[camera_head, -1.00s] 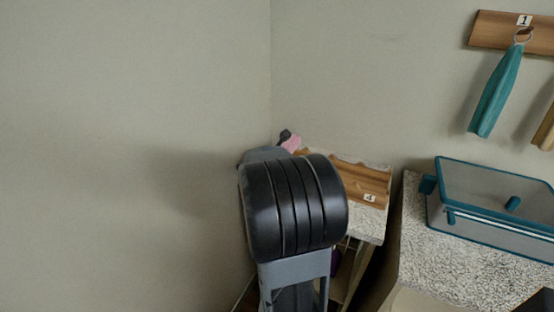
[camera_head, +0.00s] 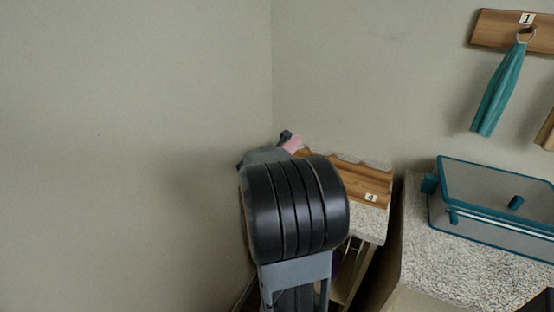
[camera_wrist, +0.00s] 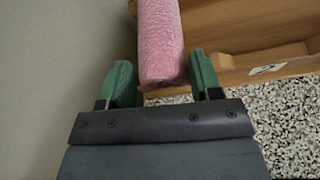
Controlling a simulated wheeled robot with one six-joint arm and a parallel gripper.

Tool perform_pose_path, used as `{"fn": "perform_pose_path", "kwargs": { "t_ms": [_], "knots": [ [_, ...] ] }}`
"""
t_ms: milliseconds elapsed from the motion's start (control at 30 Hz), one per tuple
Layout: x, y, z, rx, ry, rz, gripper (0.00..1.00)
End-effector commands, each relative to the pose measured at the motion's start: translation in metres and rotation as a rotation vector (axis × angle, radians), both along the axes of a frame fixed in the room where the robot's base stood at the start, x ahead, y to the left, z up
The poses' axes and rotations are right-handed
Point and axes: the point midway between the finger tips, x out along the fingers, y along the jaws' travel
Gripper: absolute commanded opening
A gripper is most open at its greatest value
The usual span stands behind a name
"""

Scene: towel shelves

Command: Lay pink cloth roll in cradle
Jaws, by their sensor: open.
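The pink cloth roll (camera_wrist: 161,40) shows in the wrist view with its near end between my fingers. It lies at the left part of the wooden cradle (camera_wrist: 231,68); how its underside rests is hidden. My gripper (camera_wrist: 163,82) is open, with one green finger on each side of the roll's end and narrow gaps beside it. In the head view, only a small pink part of the roll (camera_head: 292,144) shows behind my arm. The cradle there (camera_head: 345,180) bears a label "4" and is partly hidden by my arm.
The cradle stands on a speckled counter (camera_head: 368,222) near the wall corner. To the right, a teal-edged mesh basket (camera_head: 490,236) stands on another speckled counter (camera_head: 430,262). A teal towel (camera_head: 498,92) hangs from a wall board (camera_head: 496,30). A wall lies close at left.

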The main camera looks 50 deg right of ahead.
Motion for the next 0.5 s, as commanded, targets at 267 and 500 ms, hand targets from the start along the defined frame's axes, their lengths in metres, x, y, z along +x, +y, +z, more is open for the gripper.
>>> {"fn": "perform_pose_path", "kwargs": {
  "t_ms": [267,500],
  "knots": [
    [-0.007,0.015,0.017,0.004,0.003,-0.001,0.66],
    [-0.023,0.059,0.037,0.002,0.001,0.003,0.66]
  ]
}}
